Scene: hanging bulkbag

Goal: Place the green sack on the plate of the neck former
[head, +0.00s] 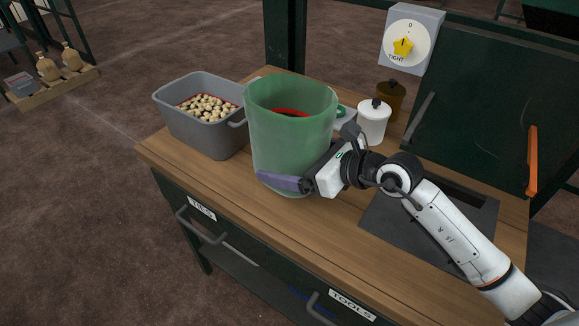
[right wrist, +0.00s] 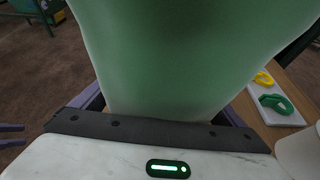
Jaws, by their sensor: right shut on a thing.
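The green sack (head: 290,130), a wide open-topped cylinder, is upright over the bench between the grey bin and the white jar. Something red shows inside its mouth. My right gripper (head: 285,183) is shut on its lower part, with a purple finger across its front. In the right wrist view the green sack (right wrist: 170,55) fills the space between the fingers. I cannot tell whether its bottom touches the bench. I cannot make out the neck former's plate for certain.
A grey bin (head: 205,140) of pale round pieces stands left of the sack. A white jar (head: 371,123) and a brown jar (head: 390,95) stand behind right. A dark slotted panel (head: 430,225) lies in the wooden bench (head: 250,225).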

